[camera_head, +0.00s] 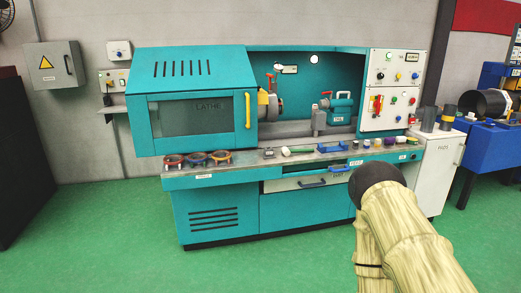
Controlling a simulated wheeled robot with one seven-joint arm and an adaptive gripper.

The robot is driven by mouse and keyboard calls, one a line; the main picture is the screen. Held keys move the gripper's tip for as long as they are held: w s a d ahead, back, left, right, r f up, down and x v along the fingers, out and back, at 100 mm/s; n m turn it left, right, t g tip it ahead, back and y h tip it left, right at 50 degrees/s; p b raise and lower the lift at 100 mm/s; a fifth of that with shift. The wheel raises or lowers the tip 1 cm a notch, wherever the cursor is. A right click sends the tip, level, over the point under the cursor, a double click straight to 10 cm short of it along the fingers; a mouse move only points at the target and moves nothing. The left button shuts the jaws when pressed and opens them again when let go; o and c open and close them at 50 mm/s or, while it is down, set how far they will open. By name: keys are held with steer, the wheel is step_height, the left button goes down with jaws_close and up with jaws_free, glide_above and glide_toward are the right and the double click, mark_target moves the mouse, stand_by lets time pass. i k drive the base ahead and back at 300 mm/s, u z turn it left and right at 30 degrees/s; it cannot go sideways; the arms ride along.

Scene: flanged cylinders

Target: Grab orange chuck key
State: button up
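The teal lathe (208,205) stands against the back wall. An orange-yellow piece (262,98) with a small red part above it sits beside the metal chuck (274,103); I cannot tell whether it is the orange chuck key. Several orange-rimmed items (173,160) lie at the left end of the lathe's front ledge; their kind is too small to tell. My arm (405,240) reaches in from the lower right, with a dark rounded part at its upper end, well in front of the lathe. My gripper's fingers do not show.
The grey front ledge (245,160) holds several small coloured items, among them a blue tray (332,147) and a green cylinder (301,150). A white cabinet (438,170) and blue bench (487,150) stand at the right. The green floor (120,245) at front left is clear.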

mark_target(270, 76)
steer(key=u, duration=0.1)
steer(key=i, duration=3.7)
steer(key=z, duration=0.05)
